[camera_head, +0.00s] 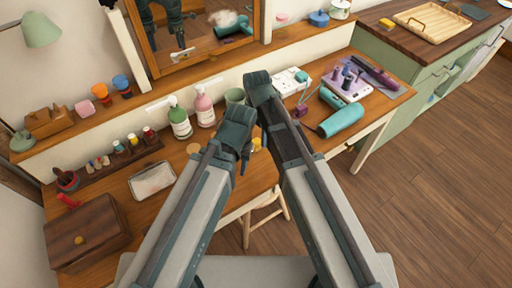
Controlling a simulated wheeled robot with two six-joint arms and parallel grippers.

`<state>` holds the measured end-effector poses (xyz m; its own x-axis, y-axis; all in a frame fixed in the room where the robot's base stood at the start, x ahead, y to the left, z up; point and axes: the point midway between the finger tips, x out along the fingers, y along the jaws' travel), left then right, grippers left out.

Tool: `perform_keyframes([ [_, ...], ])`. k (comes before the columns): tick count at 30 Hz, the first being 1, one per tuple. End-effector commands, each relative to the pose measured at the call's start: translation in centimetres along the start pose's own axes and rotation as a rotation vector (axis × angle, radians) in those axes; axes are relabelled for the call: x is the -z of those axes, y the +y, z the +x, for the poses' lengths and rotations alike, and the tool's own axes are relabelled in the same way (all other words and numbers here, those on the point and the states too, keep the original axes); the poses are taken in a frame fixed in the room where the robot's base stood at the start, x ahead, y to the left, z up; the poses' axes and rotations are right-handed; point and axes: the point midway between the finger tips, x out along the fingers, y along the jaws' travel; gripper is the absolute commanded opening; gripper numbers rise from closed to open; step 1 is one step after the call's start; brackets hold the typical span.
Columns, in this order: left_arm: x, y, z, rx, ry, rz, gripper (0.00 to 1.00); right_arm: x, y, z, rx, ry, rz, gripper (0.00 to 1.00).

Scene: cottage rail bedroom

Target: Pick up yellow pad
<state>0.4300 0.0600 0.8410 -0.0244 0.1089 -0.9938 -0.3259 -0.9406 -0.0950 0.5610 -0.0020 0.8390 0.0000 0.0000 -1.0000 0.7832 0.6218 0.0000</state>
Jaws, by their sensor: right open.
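A small yellow pad (257,145) lies on the wooden dressing table (290,165), in the narrow gap between my two arms and partly hidden by them.
Green (179,119) and pink (203,107) bottles and a green cup (235,96) stand near the grippers. A teal hair dryer (341,120) lies right, a wooden box (87,236) left. A stool (264,215) is below the table; a mirror (190,35) stands behind.

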Motion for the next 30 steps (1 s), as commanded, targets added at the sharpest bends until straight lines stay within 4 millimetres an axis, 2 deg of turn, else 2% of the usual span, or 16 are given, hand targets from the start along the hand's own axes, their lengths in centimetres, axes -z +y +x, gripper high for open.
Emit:
perform_keyframes([
  [1, 0.1, 0.1, 1.3, 0.0, 0.0, 0.0, 0.39, 0.1, 0.0, 1.3, 0.0, 0.0, 0.0, 0.85],
  [6, 0.2, 0.3, 3.2, 0.0, 0.0, 0.0, 0.39, 0.2, 0.1, 3.3, 0.0, 0.0, 0.0, 0.85],
  [16, 0.2, 0.3, 3.3, 0.0, 0.0, 0.0, 0.39, 0.1, 0.1, 3.4, 0.0, 0.0, 0.0, 0.83],
  [30, 0.2, 0.3, 3.3, 0.0, 0.0, 0.0, 0.39, 0.1, 0.1, 3.4, 0.0, 0.0, 0.0, 0.0],
])
